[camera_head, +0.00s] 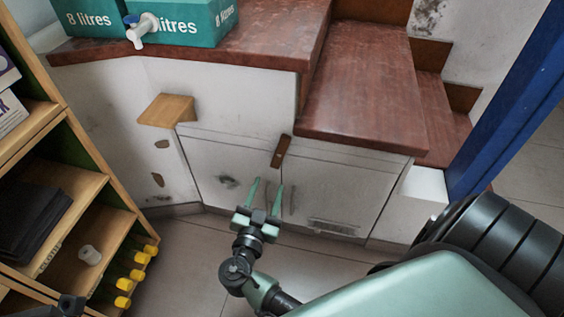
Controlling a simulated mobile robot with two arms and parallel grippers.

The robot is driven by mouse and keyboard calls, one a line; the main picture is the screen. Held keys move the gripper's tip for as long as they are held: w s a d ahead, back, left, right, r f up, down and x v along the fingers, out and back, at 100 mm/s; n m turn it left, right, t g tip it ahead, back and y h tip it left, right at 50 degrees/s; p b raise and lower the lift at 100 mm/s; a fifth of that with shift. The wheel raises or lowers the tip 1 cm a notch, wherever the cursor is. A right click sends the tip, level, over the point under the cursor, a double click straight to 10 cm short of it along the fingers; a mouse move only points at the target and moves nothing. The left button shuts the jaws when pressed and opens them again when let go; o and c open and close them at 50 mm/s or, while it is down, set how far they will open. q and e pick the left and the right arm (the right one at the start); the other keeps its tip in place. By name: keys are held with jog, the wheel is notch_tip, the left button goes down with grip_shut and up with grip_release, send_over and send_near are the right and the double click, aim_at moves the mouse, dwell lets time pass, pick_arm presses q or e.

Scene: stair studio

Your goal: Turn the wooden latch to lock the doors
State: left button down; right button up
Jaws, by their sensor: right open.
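The wooden latch (281,151) is a small dark brown bar at the top of the seam between two white cupboard doors. It stands close to upright, tilted with its top to the right. The left door (215,165) and the right door (335,195) sit under the stairs and look closed. My right gripper (268,185) is open and empty, with its two green fingers pointing up toward the latch. It appears below the latch in the picture, in front of the doors, apart from the latch. My left gripper is not clearly visible.
Red-brown stair treads (365,110) overhang the doors. A small wooden block (168,110) juts out at the left. A wooden shelf unit (110,190) with yellow-ended items (137,275) stands left. Teal boxes (190,20) sit on the ledge. A blue post (510,90) rises right.

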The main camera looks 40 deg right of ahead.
aim_at(276, 164)
jog(key=x, duration=0.7)
jog(key=shift+w+d+r, duration=0.15)
jog(key=shift+w+d, duration=0.05)
jog(key=shift+w, duration=0.05)
grip_shut()
jog(key=shift+b, duration=0.3)
